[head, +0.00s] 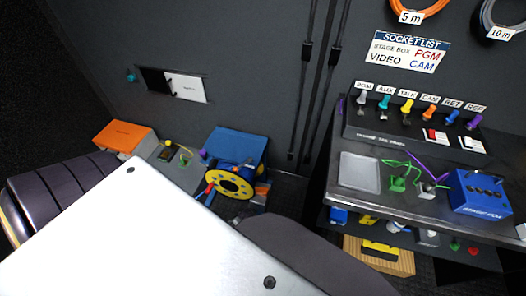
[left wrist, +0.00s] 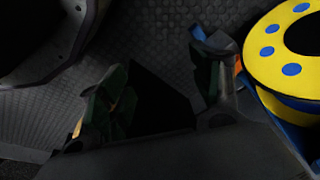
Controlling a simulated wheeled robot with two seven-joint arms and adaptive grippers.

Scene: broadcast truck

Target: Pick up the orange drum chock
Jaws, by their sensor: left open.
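A small orange piece (head: 262,188), which looks like the drum chock, shows at the right side of the yellow and blue cable drum (head: 232,183) on the floor. In the left wrist view, the drum's yellow face (left wrist: 272,62) fills the right edge. A sliver of orange (left wrist: 238,66) shows between it and the right finger, mostly hidden. My left gripper (left wrist: 158,92) is open, with dark floor between its fingers and nothing held. The left gripper is hidden in the head view. My right gripper is not in view.
A blue case (head: 238,146) stands behind the drum, and an orange box (head: 124,136) is further left. At right, a bench (head: 420,205) carries a grey tray (head: 359,172), connectors and a blue box (head: 480,192). A wooden tray (head: 378,258) sits below it.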

